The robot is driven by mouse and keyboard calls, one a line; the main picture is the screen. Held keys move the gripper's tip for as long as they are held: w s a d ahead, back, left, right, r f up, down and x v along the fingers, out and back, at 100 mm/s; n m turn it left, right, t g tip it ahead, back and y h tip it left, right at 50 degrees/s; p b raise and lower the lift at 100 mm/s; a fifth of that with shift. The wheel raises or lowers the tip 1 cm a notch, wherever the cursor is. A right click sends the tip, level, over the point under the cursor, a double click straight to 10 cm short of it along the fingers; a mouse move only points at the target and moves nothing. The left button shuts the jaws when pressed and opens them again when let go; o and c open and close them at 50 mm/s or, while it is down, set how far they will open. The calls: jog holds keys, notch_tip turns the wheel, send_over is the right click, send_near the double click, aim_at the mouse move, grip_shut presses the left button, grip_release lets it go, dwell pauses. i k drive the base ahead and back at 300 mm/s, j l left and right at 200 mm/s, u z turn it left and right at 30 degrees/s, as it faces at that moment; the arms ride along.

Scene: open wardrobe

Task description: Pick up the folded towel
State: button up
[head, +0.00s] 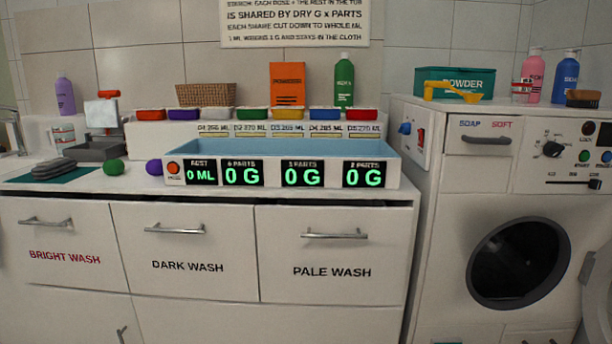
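A small dark grey, layered bundle (53,169) lies on a teal mat (86,173) at the left end of the counter. It looks like a folded cloth and may be the folded towel, but it is too small to be sure. My gripper is not in view.
A green ball (113,167) and a purple ball (154,167) sit right of the mat. A long blue tray (285,149) with "0 G" displays fills the counter's right part. Drawers (188,265) are shut below. A washer (500,210) stands at right.

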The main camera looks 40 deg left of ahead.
aim_at(51, 170)
jog(key=u, duration=2.8)
jog(key=i+j+z, duration=0.15)
jog(key=i+j, duration=0.15)
jog(key=i, duration=0.15)
